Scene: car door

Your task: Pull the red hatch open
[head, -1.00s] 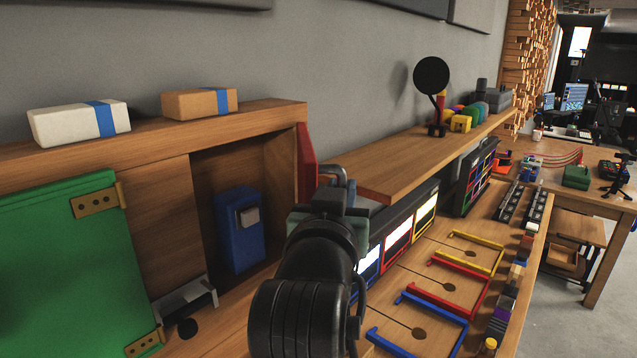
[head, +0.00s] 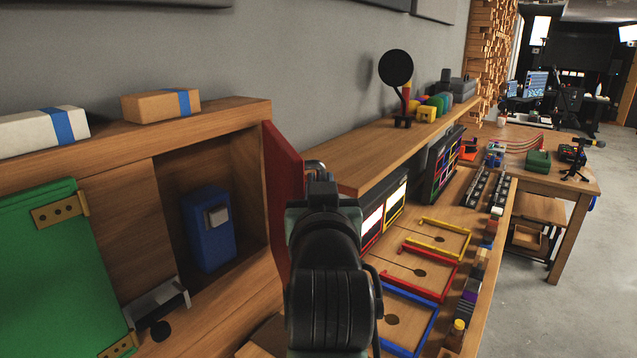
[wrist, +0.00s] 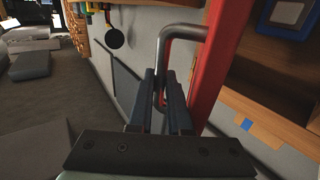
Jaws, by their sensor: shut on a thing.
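The red hatch (head: 283,190) is a hinged door on the right side of the wooden cabinet. It stands open, swung outward, and shows partly edge-on in the wrist view (wrist: 212,62). Its metal handle (wrist: 181,32) is a bent grey bar; a small part of it (head: 314,166) shows above my gripper in the head view. My gripper (wrist: 163,80) is shut on the handle, with its fingers on either side of the bar. In the head view my arm hides the lower right part of the hatch and most of the gripper.
The open cabinet (head: 158,146) holds a blue box (head: 208,227). A green door (head: 52,270) stands at the left. A white box (head: 40,130) and an orange box (head: 160,105) lie on top. A wooden shelf (head: 390,150) and colored frames (head: 432,250) are to the right.

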